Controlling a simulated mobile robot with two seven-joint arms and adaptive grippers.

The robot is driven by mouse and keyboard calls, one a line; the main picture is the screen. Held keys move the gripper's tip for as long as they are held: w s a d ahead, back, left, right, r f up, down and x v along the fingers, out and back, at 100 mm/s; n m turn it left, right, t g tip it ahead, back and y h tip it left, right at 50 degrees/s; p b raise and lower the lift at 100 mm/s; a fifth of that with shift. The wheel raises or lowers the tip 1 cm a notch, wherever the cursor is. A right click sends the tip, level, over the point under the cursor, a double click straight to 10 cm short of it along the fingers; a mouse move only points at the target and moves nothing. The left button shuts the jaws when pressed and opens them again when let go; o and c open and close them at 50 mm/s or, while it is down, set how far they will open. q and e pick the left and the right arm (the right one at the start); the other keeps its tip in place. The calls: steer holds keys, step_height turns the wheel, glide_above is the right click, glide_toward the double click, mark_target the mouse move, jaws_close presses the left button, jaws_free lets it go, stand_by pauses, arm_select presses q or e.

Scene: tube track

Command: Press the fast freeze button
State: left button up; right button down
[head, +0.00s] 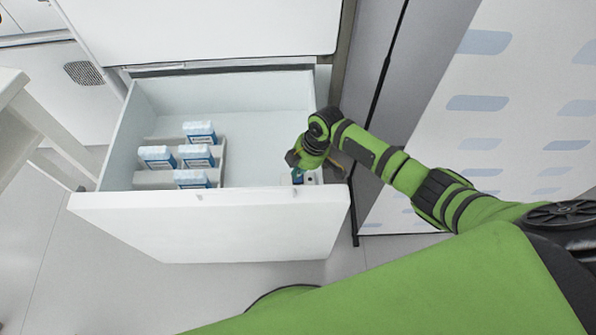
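My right gripper (300,170) reaches into the front right corner of an open white drawer (210,222). It points down at a small white panel (311,179) with dark marks, just behind the drawer's front wall. A small teal or blue spot shows at the fingertips. I cannot tell whether it is a button, or whether the fingers touch it. The fingers are small and partly hidden by the wrist, so their opening is unclear. No button is clearly readable as fast freeze. My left gripper is not in view.
Several white and blue boxes (196,157) stand in a grey rack in the drawer's left half. The drawer's middle is empty. A grey cabinet side and a patterned white panel (490,100) stand at the right. A white table (12,85) is at the left.

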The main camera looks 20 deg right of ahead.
steer(key=shift+f, duration=0.55)
